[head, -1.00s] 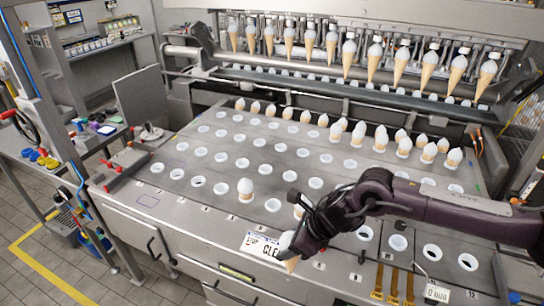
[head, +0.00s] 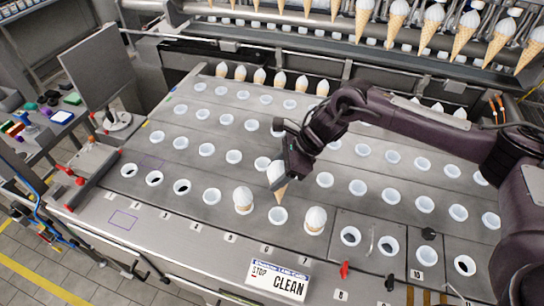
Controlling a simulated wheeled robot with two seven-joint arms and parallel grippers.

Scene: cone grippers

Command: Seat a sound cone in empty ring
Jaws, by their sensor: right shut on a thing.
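My right gripper (head: 284,172) is shut on a cone (head: 280,190) with a white top and a tan wafer body, held point down. The cone's tip is just over a white, empty ring (head: 278,216) in the front row; I cannot tell whether it is inside the opening. The gripper hides part of the cone's top. A seated cone (head: 243,201) stands to the left of this ring and another seated cone (head: 316,220) to its right. My left gripper is not in view.
The grey deck (head: 110,200) has rows of white rings, some with dark openings. A row of cones (head: 260,78) stands at the back, and more hang (head: 433,28) above. A CLEAN sign (head: 279,280) is on the front edge. Red-handled parts (head: 80,180) lie at left.

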